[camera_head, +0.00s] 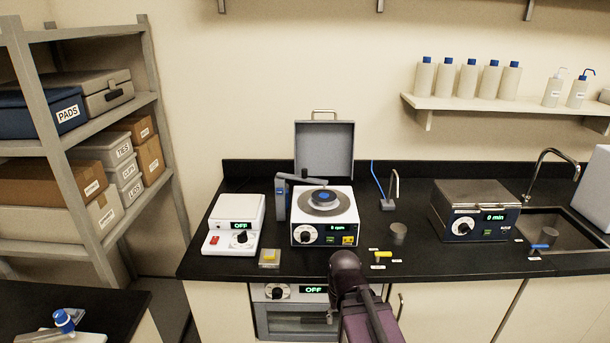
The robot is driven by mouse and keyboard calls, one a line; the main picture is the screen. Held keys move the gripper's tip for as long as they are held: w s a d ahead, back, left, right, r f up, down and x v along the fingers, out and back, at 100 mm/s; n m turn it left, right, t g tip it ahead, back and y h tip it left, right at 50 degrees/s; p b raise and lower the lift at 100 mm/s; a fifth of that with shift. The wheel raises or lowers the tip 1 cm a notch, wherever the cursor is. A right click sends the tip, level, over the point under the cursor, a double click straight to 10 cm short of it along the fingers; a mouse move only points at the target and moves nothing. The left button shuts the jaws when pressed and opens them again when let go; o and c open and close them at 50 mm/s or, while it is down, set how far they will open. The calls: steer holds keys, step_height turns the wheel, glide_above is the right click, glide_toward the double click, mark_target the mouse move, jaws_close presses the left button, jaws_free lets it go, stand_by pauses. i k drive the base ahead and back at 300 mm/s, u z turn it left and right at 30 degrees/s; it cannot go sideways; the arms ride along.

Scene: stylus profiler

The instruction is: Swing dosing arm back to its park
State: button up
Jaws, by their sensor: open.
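The dosing arm (296,180) is a grey bar on an upright post (281,199) at the left side of the white spin unit. Its bar reaches right, over the back of the round dark turntable (323,199). The unit's front (310,237) has a knob and a display reading "0 rpm". Its grey lid (324,148) stands open behind. My dark and purple arm rises from the bottom centre, in front of the bench and below the unit. I cannot make out my gripper's fingers; nothing of mine touches the dosing arm.
A white "OFF" device (233,225) stands left of the unit. A small yellow-topped block (269,257), a grey cup (398,232) and a thin tap with a blue tube (386,190) are near it. A "0 min" box (474,212) and sink are right.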

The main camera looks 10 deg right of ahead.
mark_target(304, 177)
steer(key=k, duration=1.25)
steer(key=z, duration=0.45)
steer(key=i, duration=1.55)
steer(key=u, duration=0.35)
steer(key=i, duration=0.55)
steer(key=u, duration=0.4)
